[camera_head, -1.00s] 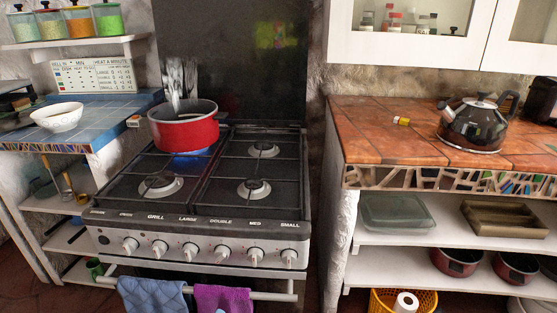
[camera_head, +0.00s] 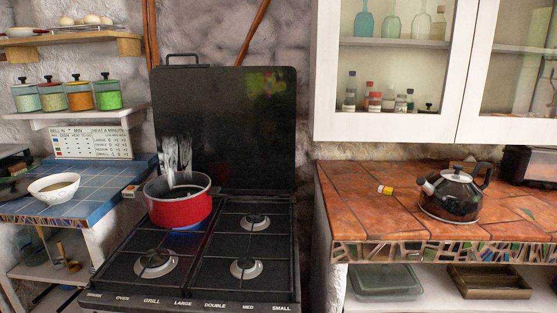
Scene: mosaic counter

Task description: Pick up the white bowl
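The white bowl (camera_head: 54,188) stands upright on the blue tiled counter (camera_head: 95,187) at the left, near the counter's front edge. Its inside looks yellowish-brown. Nothing covers it. Neither of my grippers shows in the head view.
A dark kettle (camera_head: 450,196) stands on the orange tiled counter (camera_head: 350,205) at the right. Jars (camera_head: 66,96) line a shelf above the bowl.

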